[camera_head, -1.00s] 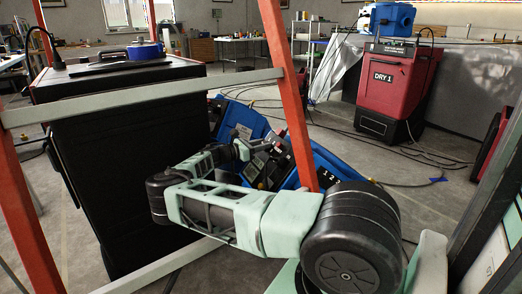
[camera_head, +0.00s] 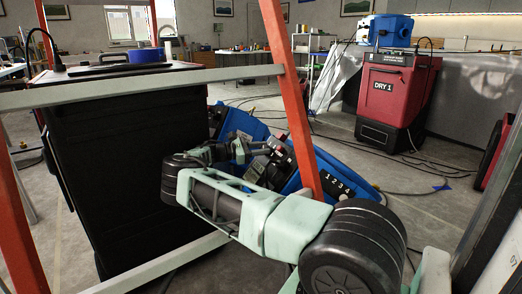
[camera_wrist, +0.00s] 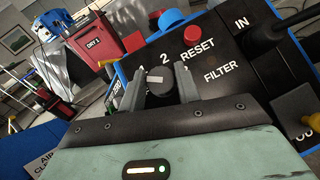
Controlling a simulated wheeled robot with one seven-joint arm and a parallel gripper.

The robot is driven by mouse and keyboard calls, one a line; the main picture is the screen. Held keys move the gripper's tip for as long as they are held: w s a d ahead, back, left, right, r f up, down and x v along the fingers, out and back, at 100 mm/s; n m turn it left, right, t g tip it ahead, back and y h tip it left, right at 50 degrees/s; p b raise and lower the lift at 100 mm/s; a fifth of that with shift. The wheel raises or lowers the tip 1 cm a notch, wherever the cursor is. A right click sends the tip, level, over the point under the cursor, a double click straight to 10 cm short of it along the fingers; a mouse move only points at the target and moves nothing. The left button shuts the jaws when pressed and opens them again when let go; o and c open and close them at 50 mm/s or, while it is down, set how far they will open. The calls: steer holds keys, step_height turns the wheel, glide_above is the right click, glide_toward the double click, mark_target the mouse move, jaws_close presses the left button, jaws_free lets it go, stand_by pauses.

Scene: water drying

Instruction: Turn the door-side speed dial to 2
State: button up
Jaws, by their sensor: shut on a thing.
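The speed dial (camera_wrist: 182,83) is a dark round knob on a black panel (camera_wrist: 225,62), seen in the wrist view with the numbers 1 and 2 printed beside it. My gripper (camera_wrist: 171,92) has its fingers around the knob and is shut on it. In the head view my gripper (camera_head: 252,150) is at the blue machine (camera_head: 238,122) beyond the frame; the dial itself is too small to make out there.
A red button (camera_wrist: 192,33) marked RESET and FILTER lettering are near the dial. A large black case (camera_head: 125,170) stands at left. Orange posts (camera_head: 290,95) and a grey crossbar (camera_head: 150,85) are close to my arm. A red DRY 1 unit (camera_head: 395,90) stands behind at right.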

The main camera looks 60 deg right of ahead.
steer(key=shift+w, duration=0.1)
steer(key=o, duration=1)
steer(key=shift+c, duration=0.2)
step_height(320, 180, up, 10)
steer(key=p, duration=0.4)
